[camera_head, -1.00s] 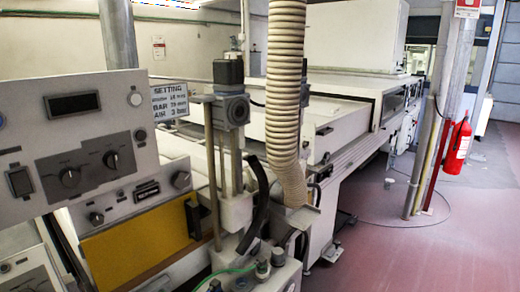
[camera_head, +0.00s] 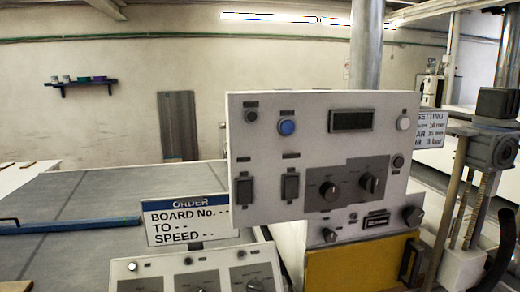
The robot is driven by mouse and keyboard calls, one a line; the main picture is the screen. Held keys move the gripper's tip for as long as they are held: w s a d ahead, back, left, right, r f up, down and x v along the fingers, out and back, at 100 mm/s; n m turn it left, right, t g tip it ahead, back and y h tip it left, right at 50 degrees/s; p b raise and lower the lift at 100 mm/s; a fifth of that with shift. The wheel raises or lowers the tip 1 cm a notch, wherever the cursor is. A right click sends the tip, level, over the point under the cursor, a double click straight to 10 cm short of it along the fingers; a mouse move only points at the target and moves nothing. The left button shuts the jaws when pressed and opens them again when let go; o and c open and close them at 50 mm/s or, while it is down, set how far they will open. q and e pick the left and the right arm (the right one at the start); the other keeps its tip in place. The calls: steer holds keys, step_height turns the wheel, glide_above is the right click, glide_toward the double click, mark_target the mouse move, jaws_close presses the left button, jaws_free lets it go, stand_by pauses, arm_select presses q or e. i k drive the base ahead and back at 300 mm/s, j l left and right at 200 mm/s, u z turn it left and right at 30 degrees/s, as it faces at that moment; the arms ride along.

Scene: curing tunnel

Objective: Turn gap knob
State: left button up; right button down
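A white upright control panel (camera_head: 270,205) stands in the middle of the head view. Two black knobs, a left one (camera_head: 328,191) and a right one (camera_head: 370,184), sit on its grey plate. Below it, a lower white panel has a large dark knob (camera_head: 413,216) at the right and a smaller knob (camera_head: 330,235) at the left. The small labels are too blurred to read, so I cannot tell which knob is the gap knob. Neither of my grippers is in view.
The upper panel also has a blue button (camera_head: 287,127), a dark display (camera_head: 351,119) and black switches. An ORDER sign (camera_head: 190,217) stands at left above another knob panel (camera_head: 140,273). A SETTING sign (camera_head: 428,133) is partly hidden at right. A grey bed (camera_head: 90,190) lies left.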

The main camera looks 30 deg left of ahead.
mark_target(414, 216)
steer(key=j+u, duration=0.15)
steer(key=j, duration=0.25)
steer(key=i+j+u, duration=0.1)
steer(key=j, duration=0.3)
steer(key=i+j+u, duration=0.15)
steer(key=j, duration=0.25)
steer(key=k, duration=0.05)
